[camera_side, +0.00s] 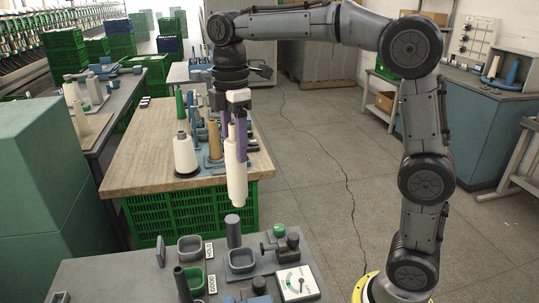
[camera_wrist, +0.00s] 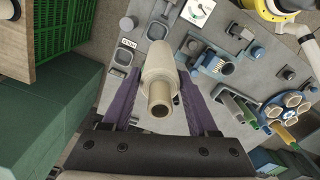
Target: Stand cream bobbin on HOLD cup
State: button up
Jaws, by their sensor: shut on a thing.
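The cream bobbin (camera_side: 236,172) hangs upright, narrow neck up, in my gripper (camera_side: 230,132), above the grey bench (camera_side: 135,272). In the wrist view the bobbin (camera_wrist: 159,75) sits between the purple fingers of my gripper (camera_wrist: 160,98), which are shut on it. Clear air separates its lower end from the bench.
A dark upright cylinder (camera_side: 233,230) stands behind the right cup, beneath the bobbin. A green-knobbed device (camera_side: 280,240) and a dial gauge (camera_side: 297,283) are to the right. Behind, a wooden table (camera_side: 150,150) holds a cream cone (camera_side: 185,155) and other bobbins.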

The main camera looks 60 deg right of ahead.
jog(key=w+a+f, duration=0.2)
jog(key=w+f, duration=0.3)
jog(key=w, duration=0.7)
jog(key=w+a+f, duration=0.1)
jog(key=w+f, duration=0.1)
jog(key=f, duration=0.4)
jog(key=w+f, duration=0.2)
jog(key=f, duration=0.5)
jog(key=shift+w+a+f, duration=0.15)
jog(key=shift+w+a, duration=0.15)
jog(key=shift+a, duration=0.05)
jog(key=shift+f, duration=0.25)
jog(key=shift+f, duration=1.4)
jog(key=shift+f, duration=0.7)
